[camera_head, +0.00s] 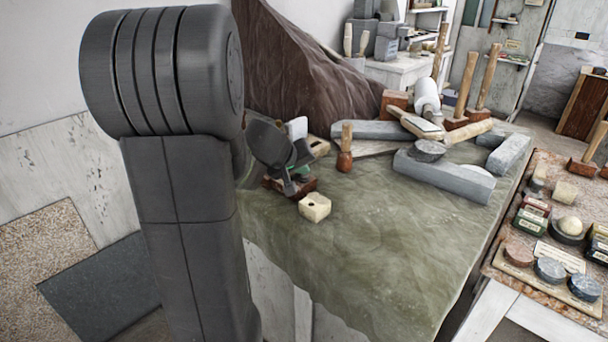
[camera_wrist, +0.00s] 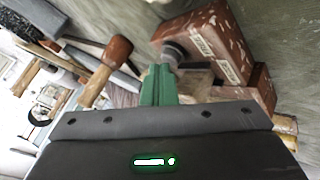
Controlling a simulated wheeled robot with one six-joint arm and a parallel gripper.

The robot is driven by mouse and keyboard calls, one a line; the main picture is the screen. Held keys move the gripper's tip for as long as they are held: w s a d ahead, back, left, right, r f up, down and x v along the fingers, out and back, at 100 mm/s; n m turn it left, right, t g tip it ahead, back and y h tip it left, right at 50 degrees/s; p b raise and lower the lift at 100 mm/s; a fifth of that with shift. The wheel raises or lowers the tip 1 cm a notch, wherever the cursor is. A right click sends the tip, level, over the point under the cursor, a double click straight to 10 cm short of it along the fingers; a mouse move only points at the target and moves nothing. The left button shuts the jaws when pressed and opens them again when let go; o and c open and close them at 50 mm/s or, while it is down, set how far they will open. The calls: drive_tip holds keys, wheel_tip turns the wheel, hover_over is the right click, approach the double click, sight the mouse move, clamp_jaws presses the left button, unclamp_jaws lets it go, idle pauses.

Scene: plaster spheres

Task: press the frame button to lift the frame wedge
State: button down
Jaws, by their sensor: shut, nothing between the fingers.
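My gripper (camera_head: 298,176) is over the green-grey cloth-covered table in the head view, low beside a red-brown block (camera_head: 305,186). In the wrist view its green fingers (camera_wrist: 160,74) are shut together and empty. Their tips are close to a dark round part (camera_wrist: 177,52), which may be the frame button, at the side of the red-brown block with pale labels (camera_wrist: 212,42). Whether the tips touch it I cannot tell. My gripper and arm hide much of the block in the head view. I cannot make out the frame wedge for certain.
A cream block with a hole (camera_head: 314,208) sits just in front of the red-brown block. A wooden-handled mallet (camera_head: 345,152) stands to the right. Grey stone bars (camera_head: 450,176) lie farther right. The table's front (camera_head: 370,250) is clear.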

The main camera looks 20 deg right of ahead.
sight(302, 180)
idle(0.3)
drive_tip(key=shift+r+p, duration=0.7)
drive_tip(key=shift+r, duration=0.25)
wheel_tip(302, 180, up, 5)
drive_tip(key=p, duration=0.3)
drive_tip(key=shift+p, duration=0.3)
drive_tip(key=shift+f, duration=0.2)
drive_tip(key=shift+f+b, duration=0.55)
drive_tip(key=p, duration=0.2)
drive_tip(key=shift+r+p, duration=0.15)
drive_tip(key=shift+p, duration=0.2)
